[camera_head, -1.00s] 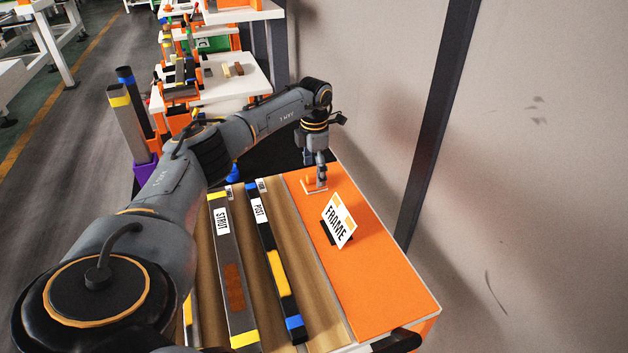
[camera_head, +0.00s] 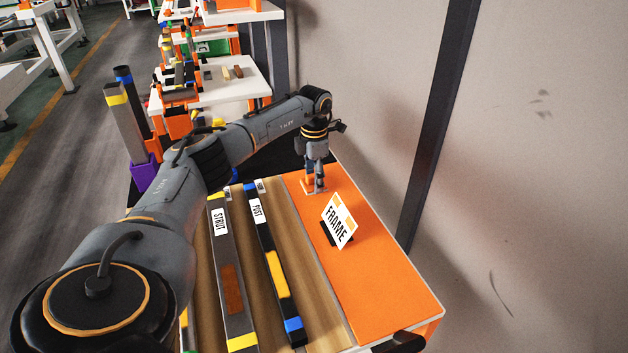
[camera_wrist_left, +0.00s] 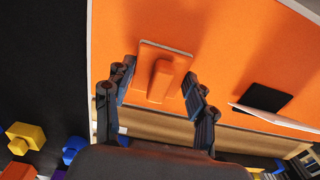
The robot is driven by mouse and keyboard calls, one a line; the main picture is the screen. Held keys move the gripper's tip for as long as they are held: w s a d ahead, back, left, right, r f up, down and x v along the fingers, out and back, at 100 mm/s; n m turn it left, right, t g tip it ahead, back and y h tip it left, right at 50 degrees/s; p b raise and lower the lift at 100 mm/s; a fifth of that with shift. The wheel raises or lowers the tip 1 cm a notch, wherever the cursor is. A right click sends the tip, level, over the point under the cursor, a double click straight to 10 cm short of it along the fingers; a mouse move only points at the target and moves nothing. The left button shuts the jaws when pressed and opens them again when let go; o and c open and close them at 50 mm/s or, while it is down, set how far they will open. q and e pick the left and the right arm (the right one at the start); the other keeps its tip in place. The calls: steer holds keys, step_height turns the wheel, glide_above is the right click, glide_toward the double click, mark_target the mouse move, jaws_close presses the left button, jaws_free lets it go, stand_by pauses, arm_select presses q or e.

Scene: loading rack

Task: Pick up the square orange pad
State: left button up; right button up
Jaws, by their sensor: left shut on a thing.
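The square orange pad (camera_head: 307,187) is at the far end of the orange panel, under my left gripper (camera_head: 316,188). In the left wrist view the pad (camera_wrist_left: 161,84) is a thin square plate with a pale rim and a raised orange block in its middle. My left gripper (camera_wrist_left: 155,90) has one finger on each side of it and is shut on it. I cannot tell whether the pad is clear of the panel. My right gripper is not in view.
A FRAME sign (camera_head: 339,220) stands on the orange panel (camera_head: 375,285), nearer than the pad. Strut (camera_head: 232,275) and post (camera_head: 273,262) bars lie to its left. A wall is on the right.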

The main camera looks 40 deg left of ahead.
mark_target(313, 175)
arm_select(q)
steer(key=shift+r+p, duration=0.35)
steer(key=shift+p, duration=0.05)
step_height(313, 175, up, 4)
steer(key=p, duration=0.3)
steer(key=shift+s+a+f, duration=0.1)
steer(key=shift+a+f, duration=0.05)
steer(key=shift+f, duration=0.1)
steer(key=s+a+r+p, duration=0.7)
steer(key=a+r+p, duration=0.1)
steer(key=a, duration=0.3)
steer(key=shift+s+a+r, duration=0.25)
steer(key=shift+r, duration=0.1)
